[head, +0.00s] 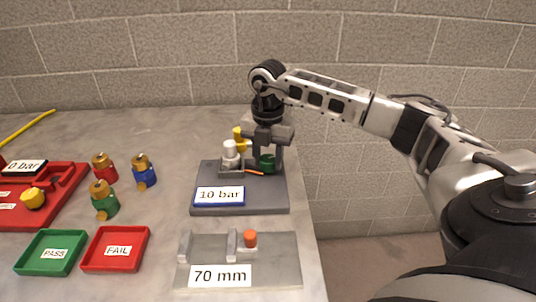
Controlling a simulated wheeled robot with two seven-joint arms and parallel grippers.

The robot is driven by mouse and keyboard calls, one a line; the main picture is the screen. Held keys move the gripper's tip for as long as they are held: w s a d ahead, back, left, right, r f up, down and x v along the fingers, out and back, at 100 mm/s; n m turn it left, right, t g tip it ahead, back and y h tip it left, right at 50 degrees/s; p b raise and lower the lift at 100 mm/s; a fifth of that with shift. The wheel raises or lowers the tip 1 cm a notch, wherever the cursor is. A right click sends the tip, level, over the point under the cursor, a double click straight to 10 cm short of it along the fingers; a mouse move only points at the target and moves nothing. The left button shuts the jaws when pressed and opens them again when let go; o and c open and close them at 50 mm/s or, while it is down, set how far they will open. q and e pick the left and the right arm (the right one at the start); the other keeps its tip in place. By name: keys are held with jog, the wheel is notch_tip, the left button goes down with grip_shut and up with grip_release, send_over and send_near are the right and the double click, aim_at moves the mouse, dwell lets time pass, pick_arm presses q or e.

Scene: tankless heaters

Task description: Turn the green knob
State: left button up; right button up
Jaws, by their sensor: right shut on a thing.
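The green knob (267,164) sits on the right side of the grey fixture (210,178) labelled 10 bar. My right gripper (267,154) points down from above and is shut on the green knob, with its fingers on either side and the knob partly hidden. A short orange strip (254,172) lies just left of the knob. A white cylindrical part (230,152) and a yellow part (239,137) stand on the same fixture to the left of the gripper. My left gripper is not in view.
A 70 mm plate (285,262) with an orange peg (250,239) lies in front. A block wall stands behind.

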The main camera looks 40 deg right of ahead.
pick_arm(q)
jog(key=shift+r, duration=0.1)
pick_arm(e)
jog(key=shift+r, duration=0.1)
dwell(0.4)
jog(key=o, duration=1)
notch_tip(320, 180, up, 10)
notch_tip(320, 180, up, 6)
jog(key=p, duration=0.1)
send_over(267, 158)
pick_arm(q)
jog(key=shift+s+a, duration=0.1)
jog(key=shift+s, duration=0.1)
pick_arm(e)
jog(key=shift+s, duration=0.1)
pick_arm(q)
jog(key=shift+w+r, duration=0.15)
